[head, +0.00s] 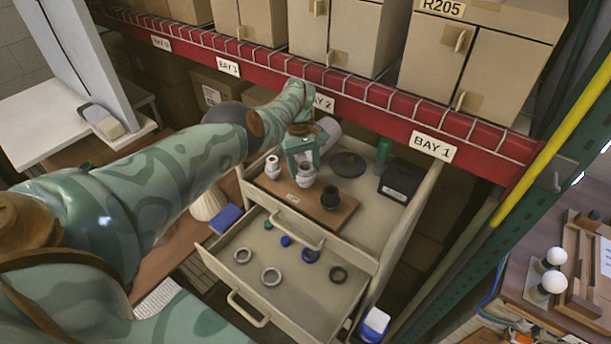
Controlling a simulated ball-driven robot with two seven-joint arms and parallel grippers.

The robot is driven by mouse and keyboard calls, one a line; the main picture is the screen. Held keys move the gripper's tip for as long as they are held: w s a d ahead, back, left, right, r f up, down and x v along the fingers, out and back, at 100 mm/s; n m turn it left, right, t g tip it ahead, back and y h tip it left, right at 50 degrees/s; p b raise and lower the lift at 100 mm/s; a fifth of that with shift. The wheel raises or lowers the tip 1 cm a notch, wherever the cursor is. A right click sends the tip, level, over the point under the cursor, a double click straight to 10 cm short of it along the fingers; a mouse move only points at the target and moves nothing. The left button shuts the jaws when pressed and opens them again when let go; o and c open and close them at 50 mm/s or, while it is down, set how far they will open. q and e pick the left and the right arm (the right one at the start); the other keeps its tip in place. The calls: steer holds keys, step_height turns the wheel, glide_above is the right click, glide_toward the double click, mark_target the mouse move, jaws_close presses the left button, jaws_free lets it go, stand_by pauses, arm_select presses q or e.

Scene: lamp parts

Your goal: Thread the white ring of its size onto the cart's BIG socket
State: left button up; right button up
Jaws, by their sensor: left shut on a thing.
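My left gripper (304,164) points down over the wooden board (280,190) on top of the cart (372,216). It is shut on a small white part at the middle socket (306,178). The fingers hide much of that part, so I cannot tell whether it is a ring or how far it sits around the socket. A second white socket (272,168) stands to its left, and a black socket (330,198) to its right. Two pale rings (242,255) (271,277) lie in the open drawer (300,297). My right gripper is not in view.
The drawer also holds a blue ring (310,256), a dark ring (338,274) and small blue pieces (285,241). A dark disc (348,164), a black box (401,182) and a green bottle (382,151) stand behind the board. A red shelf beam (370,106) runs close behind my arm.

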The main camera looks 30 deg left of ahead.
arm_select(q)
steer(key=o, duration=1)
steer(key=shift+s+d+f, duration=0.1)
steer(key=shift+f, duration=0.1)
steer(key=shift+r, duration=0.1)
